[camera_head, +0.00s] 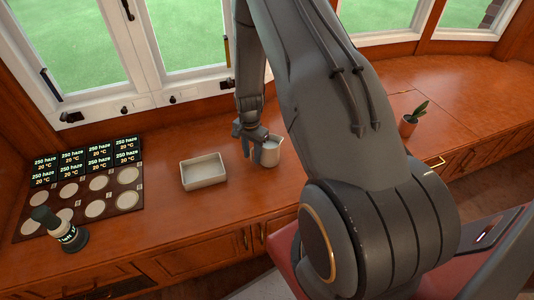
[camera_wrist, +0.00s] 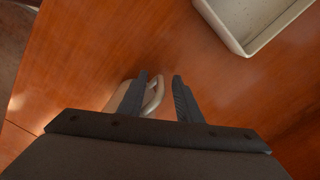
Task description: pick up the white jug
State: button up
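The white jug (camera_head: 270,155) stands on the wooden counter in the head view, partly hidden by my gripper (camera_head: 251,150). My gripper is down at the jug's left side. In the wrist view, the two dark fingers (camera_wrist: 160,78) are apart. The jug's looped handle (camera_wrist: 155,97) shows in the gap between them, closer to the left finger. Part of the pale jug body (camera_wrist: 119,95) shows to the left of the left finger; the rest is hidden behind my gripper. I cannot tell whether the left finger touches the handle.
An empty pale rectangular tray (camera_head: 204,172) sits left of the jug; its corner shows in the wrist view (camera_wrist: 237,42). A dark panel with several round pale discs (camera_head: 97,208) and a dark green-and-black device (camera_head: 68,236) are at far left. A potted plant (camera_head: 409,124) stands right. Windows line the back.

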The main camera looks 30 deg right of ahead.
grip_shut()
jog(key=shift+r, duration=0.15)
dwell(0.4)
jog(key=shift+r+b, duration=0.45)
jog(key=shift+r, duration=4.3)
